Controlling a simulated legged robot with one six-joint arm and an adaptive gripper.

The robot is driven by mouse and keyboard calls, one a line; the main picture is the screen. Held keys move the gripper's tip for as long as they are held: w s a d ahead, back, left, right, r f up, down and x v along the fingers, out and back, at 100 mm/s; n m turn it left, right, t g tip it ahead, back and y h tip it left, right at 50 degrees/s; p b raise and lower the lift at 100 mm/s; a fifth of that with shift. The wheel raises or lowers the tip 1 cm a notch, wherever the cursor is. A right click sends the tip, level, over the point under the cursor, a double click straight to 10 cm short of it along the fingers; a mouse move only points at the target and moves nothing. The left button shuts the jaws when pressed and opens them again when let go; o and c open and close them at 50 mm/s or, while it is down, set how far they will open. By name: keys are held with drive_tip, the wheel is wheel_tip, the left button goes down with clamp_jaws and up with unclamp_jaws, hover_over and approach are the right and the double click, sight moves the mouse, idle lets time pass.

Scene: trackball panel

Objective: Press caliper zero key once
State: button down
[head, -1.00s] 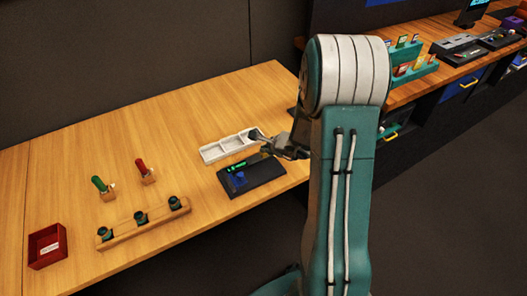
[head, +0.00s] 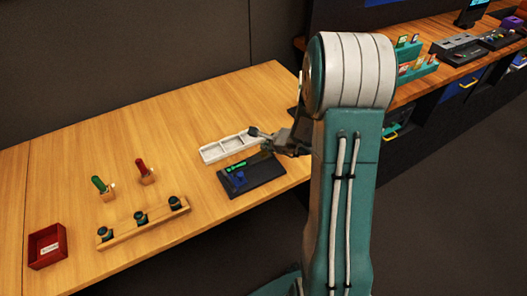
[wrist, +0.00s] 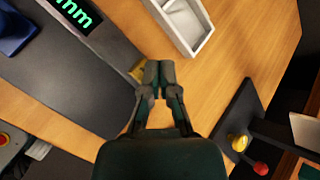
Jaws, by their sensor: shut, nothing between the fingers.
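The caliper panel (head: 262,179) is a dark slab on the wooden table, with a lit green readout (head: 236,166) and a blue part (head: 238,180). In the wrist view the panel (wrist: 75,85) fills the left, with green "mm" (wrist: 72,14) showing. A yellow piece (wrist: 138,70), possibly the zero key, shows at the panel's edge, partly hidden by my left fingertip. My gripper (wrist: 160,70) is shut and empty, its tips beside that piece; contact cannot be told.
A white compartment tray (head: 222,149) lies behind the panel. A wooden rack (head: 143,222), green (head: 98,184) and red (head: 141,165) handled tools and a red box (head: 47,246) stand at left. In the wrist view a dark plate (wrist: 236,115) carries a yellow button and red knob.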

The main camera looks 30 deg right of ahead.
sight(264, 153)
drive_tip(key=shift+r, duration=2.5)
drive_tip(key=shift+a+r, duration=0.2)
drive_tip(key=shift+r, duration=0.05)
drive_tip(key=s+a+r+n+g+y, duration=0.1)
drive_tip(key=s+a+r+n, duration=0.3)
drive_tip(key=a+r+n, duration=0.25)
drive_tip(key=s+a+r+n+g+y, duration=0.1)
drive_tip(key=s+a+r+n+y, duration=0.1)
drive_tip(key=s+a+r+n, duration=0.5)
drive_tip(key=s+r+n+h, duration=0.2)
drive_tip(key=s+n, duration=0.3)
drive_tip(key=s, duration=0.2)
drive_tip(key=s+r+n+g+h, duration=0.1)
drive_tip(key=s+r+n+h, duration=0.1)
drive_tip(key=s+n, duration=0.3)
drive_tip(key=shift+s+a+n+h, duration=0.4)
drive_tip(key=shift+s+h, duration=0.2)
drive_tip(key=shift+s, duration=0.45)
